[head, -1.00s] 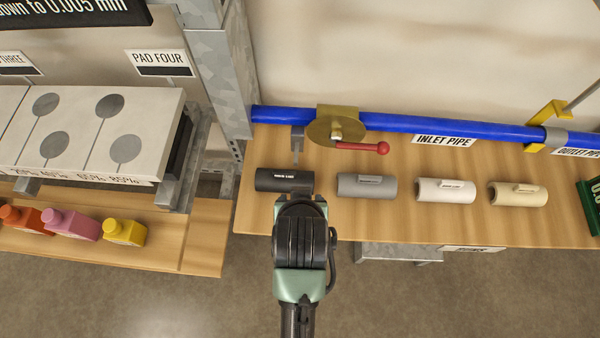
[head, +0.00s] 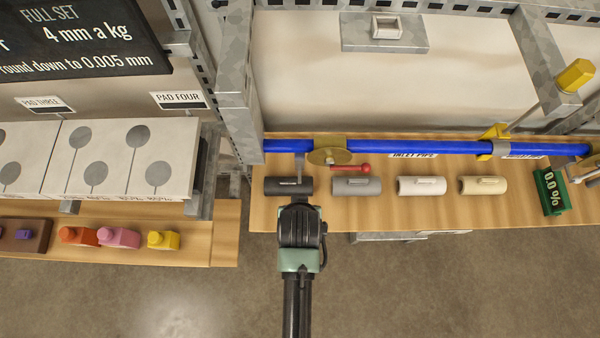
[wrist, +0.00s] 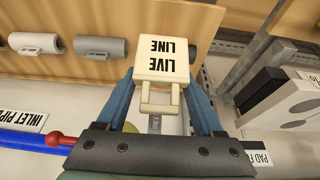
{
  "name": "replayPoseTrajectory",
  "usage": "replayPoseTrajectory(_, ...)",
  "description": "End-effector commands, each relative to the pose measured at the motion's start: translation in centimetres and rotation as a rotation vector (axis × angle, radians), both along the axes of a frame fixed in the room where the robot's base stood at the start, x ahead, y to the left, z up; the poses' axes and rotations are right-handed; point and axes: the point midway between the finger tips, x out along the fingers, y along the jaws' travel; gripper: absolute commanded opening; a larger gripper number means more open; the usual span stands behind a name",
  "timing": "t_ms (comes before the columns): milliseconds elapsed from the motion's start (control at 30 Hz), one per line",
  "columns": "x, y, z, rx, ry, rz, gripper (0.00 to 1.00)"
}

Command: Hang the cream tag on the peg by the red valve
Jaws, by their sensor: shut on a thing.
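My gripper (wrist: 163,88) is shut on the cream tag (wrist: 165,56), which reads "LIVE LINE" upside down in the wrist view and has a loop handle towards the palm. In the head view my gripper (head: 301,207) is just in front of the black sleeve and hides the tag. The red valve handle (head: 364,168) sits beside a brass disc (head: 328,157) on the blue pipe, up and right of my gripper. Its red end (wrist: 55,137) also shows in the wrist view. A grey upright piece (head: 299,166), possibly the peg, stands left of the valve, partly visible.
A black sleeve (head: 282,186), grey sleeve (head: 356,186), white sleeve (head: 422,186) and cream sleeve (head: 483,185) lie in a row on the wooden shelf (head: 400,216). A metal post (head: 236,100) rises at left. A green display (head: 551,192) stands at right.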

Motion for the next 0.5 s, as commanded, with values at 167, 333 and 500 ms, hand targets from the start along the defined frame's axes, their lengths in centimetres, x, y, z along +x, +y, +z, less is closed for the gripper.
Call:
replayPoseTrajectory(167,1.1,0.0,-0.3,0.000,-0.003,0.000,0.17)
replayPoseTrajectory(333,2.1,0.0,-0.4,0.000,-0.002,0.000,0.17)
replayPoseTrajectory(500,3.1,0.0,-0.5,0.000,-0.002,0.000,0.17)
